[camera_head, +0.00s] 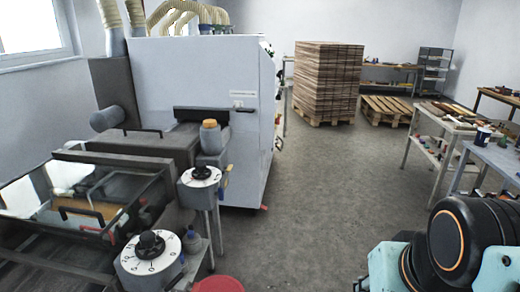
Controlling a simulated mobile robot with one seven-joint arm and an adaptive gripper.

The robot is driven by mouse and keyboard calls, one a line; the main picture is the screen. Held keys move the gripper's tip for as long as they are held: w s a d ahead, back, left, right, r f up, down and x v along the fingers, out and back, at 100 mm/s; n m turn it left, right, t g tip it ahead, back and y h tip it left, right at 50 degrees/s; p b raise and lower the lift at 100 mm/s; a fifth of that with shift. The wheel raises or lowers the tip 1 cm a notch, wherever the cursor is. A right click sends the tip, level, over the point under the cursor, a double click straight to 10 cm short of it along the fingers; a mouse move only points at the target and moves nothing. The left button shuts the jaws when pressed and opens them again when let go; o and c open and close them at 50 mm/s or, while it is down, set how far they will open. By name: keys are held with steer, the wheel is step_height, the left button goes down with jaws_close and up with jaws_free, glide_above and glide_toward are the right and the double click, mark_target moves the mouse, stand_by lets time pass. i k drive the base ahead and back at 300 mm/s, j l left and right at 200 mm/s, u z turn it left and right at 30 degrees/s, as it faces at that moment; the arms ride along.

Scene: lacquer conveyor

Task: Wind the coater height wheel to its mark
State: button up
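Two round white dials with dark numerals and black knobs stand at the right side of the coating line. The nearer dial (170,262) is at the lower left, with its black knob (150,244) at the centre. The farther dial (211,181) is smaller in the picture, with its own black knob (201,172). I cannot tell which one is the coater height wheel, and any mark is too small to read. My arm shows at the lower right, well apart from both dials. My gripper is out of the picture.
A large pale machine cabinet (200,75) stands behind the dials. A red round object (219,285) is at the bottom edge. Workbenches (497,160) line the right. Stacked boards (328,82) stand at the back. The grey floor (320,200) between is clear.

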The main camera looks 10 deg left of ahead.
mark_target(200, 167)
steer(key=i+u, duration=0.2)
steer(key=i, duration=0.35)
steer(key=i+l+u, duration=0.2)
steer(key=i, duration=0.35)
steer(key=i+l+u, duration=0.15)
steer(key=i+u, duration=0.25)
steer(key=i+l+u, duration=0.25)
steer(key=u, duration=0.15)
